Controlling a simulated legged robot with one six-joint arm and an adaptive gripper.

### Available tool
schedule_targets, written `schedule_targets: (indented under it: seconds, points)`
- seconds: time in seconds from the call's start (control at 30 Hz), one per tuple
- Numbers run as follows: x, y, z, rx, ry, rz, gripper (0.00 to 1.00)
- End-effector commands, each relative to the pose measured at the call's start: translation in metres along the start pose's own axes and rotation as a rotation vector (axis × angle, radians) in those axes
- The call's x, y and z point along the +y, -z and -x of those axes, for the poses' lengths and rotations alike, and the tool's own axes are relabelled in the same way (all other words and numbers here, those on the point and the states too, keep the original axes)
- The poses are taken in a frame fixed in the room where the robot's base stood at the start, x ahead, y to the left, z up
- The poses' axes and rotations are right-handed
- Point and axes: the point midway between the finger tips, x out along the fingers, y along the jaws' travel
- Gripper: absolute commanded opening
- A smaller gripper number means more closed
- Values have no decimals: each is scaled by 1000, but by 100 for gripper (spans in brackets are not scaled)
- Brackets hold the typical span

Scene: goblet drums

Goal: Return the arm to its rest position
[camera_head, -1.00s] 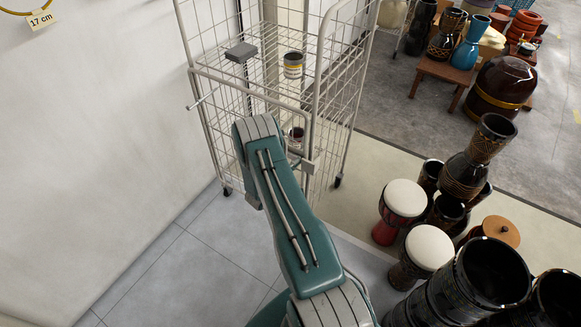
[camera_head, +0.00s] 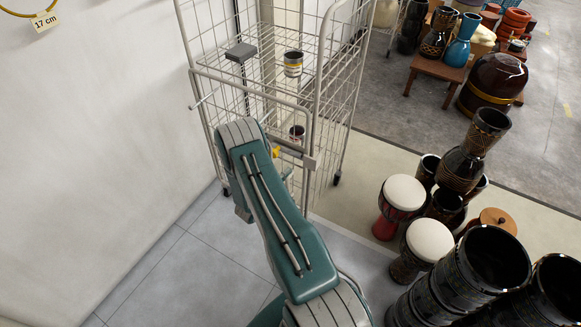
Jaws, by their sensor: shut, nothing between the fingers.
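My teal and grey arm rises from the bottom centre and reaches up toward the front of a wire roll cage (camera_head: 262,98). Its upper end overlaps the cage's lower front in the picture. My gripper cannot be made out; it seems hidden behind the arm or the cage. A small yellow part and a bit of teal show just right of the arm's upper end; I cannot tell what they belong to.
A grey block (camera_head: 241,52) and a can (camera_head: 293,64) are on the cage's shelf, with another can (camera_head: 297,133) lower. Goblet drums (camera_head: 428,240) crowd the right. A white wall (camera_head: 90,140) is on the left. Grey floor (camera_head: 175,280) between is clear.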

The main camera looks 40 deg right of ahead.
Motion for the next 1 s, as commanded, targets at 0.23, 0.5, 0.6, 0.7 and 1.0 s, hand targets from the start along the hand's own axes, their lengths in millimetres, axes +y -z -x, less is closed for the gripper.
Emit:
schedule_targets:
  seconds: [0.23,0.5,0.6,0.7,1.0]
  points:
    - [0,-5,41,4,0,3,0]
    - [1,-10,74,0,-5,2,0]
    - [0,-11,74,-1,-4,1,0]
    - [0,-11,74,-1,-3,1,0]
    - [40,41,75,113,158,-221,0]
